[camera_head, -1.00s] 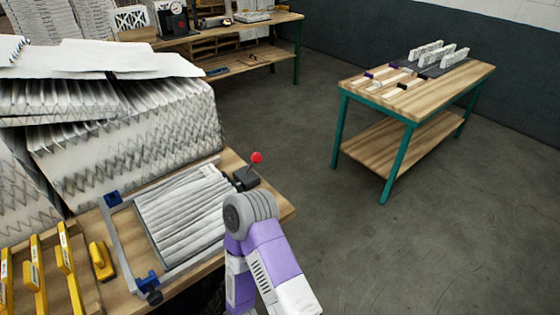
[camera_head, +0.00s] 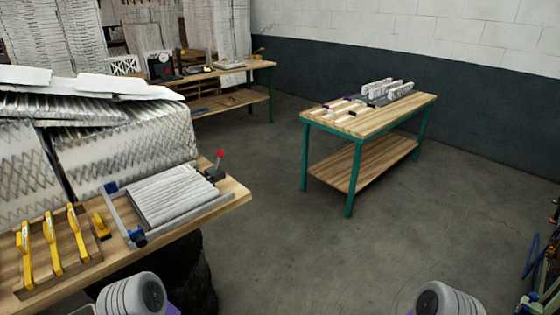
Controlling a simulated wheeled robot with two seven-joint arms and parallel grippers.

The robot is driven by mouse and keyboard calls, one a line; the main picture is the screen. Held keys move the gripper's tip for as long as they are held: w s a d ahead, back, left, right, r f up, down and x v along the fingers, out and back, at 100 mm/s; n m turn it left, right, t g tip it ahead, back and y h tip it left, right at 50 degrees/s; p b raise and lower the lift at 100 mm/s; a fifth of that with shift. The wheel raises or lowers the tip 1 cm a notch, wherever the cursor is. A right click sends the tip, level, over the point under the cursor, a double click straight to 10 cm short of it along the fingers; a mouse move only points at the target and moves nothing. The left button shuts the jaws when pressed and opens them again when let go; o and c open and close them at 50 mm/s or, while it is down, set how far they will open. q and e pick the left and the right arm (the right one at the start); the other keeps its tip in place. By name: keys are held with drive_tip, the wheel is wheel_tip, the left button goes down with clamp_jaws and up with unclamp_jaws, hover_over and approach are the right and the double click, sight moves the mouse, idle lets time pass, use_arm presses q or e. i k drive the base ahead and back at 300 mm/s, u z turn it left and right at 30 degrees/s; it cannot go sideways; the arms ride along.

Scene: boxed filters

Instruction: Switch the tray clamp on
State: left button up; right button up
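The tray clamp is a grey frame (camera_head: 132,233) with blue fittings on the wooden bench at left. It lies around a pleated white filter (camera_head: 172,195). A black switch box (camera_head: 214,174) with an upright lever and red ball knob (camera_head: 220,154) stands at its far right corner. Whether the lever is on or off I cannot tell. My two arms show only as rounded grey and white links at the bottom edge, apart from the bench. Neither gripper is in view.
Yellow-handled tools (camera_head: 55,240) sit in a wooden rack on the bench's left, and large pleated filters (camera_head: 125,140) are stacked behind. A green-legged table (camera_head: 362,122) holds white parts. A further bench (camera_head: 262,66) stands at the back. The floor between is clear.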

sight(219, 153)
drive_tip(key=u, duration=0.4)
drive_tip(key=i, duration=0.35)
drive_tip(key=u, duration=0.35)
